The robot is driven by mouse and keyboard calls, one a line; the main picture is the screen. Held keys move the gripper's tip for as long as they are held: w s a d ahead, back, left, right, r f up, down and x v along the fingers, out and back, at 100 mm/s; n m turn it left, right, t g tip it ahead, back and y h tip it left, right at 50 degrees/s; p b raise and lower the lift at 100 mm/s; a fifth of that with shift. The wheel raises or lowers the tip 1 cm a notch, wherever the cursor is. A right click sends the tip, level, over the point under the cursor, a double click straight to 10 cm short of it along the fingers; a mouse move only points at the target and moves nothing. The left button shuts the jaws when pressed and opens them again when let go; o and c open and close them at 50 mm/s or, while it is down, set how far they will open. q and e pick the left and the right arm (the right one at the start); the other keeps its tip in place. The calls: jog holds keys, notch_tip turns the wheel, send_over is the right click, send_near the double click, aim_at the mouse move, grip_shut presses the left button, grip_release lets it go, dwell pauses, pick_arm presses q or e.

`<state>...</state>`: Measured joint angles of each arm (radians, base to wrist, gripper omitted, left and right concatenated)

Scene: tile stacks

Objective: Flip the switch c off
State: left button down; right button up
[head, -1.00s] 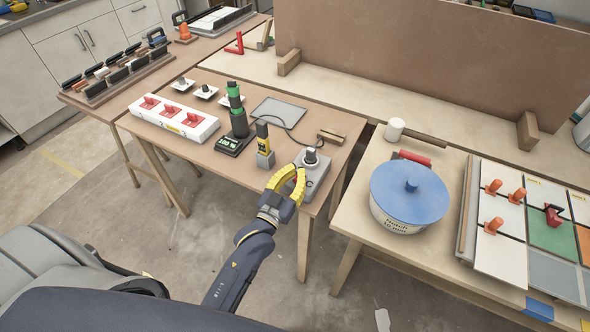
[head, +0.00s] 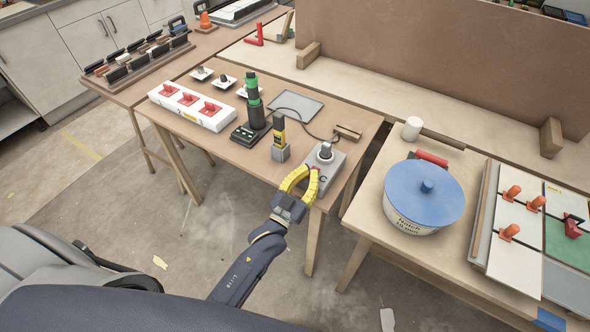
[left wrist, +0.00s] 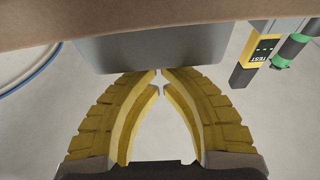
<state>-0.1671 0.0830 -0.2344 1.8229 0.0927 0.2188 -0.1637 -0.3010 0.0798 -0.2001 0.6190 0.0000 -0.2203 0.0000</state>
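The grey switch box marked C (head: 330,172) sits at the near right corner of the wooden table, with a grey knob on top and a small red part on its near side. My left gripper (head: 310,177) has yellow curved fingers and is at the box's near left side, its tips beside the red part. Whether they touch it is unclear. In the left wrist view, the fingertips (left wrist: 160,76) come together with nothing visible between them, in front of the plain grey box side (left wrist: 145,45). The switch position cannot be read. My right gripper is not in view.
A yellow tester (head: 279,133) in a grey block and a black-green post (head: 254,100) stand left of the box. A white strip with red switches (head: 190,106) lies further left. A blue-lidded pot (head: 424,195) stands on the right-hand table.

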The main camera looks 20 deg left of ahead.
pick_arm(q)
jog(key=shift+a, duration=0.15)
jog(key=shift+r, duration=0.3)
jog(key=r, duration=0.1)
jog(key=s+r, duration=0.1)
jog(key=r, duration=0.1)
jog(key=shift+r, duration=0.3)
jog(key=s+a+f, duration=0.2)
jog(key=s+f, duration=0.3)
jog(key=s, duration=0.3)
jog(key=shift+s+f, duration=0.15)
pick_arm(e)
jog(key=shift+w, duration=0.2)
pick_arm(q)
jog(key=shift+f, duration=0.1)
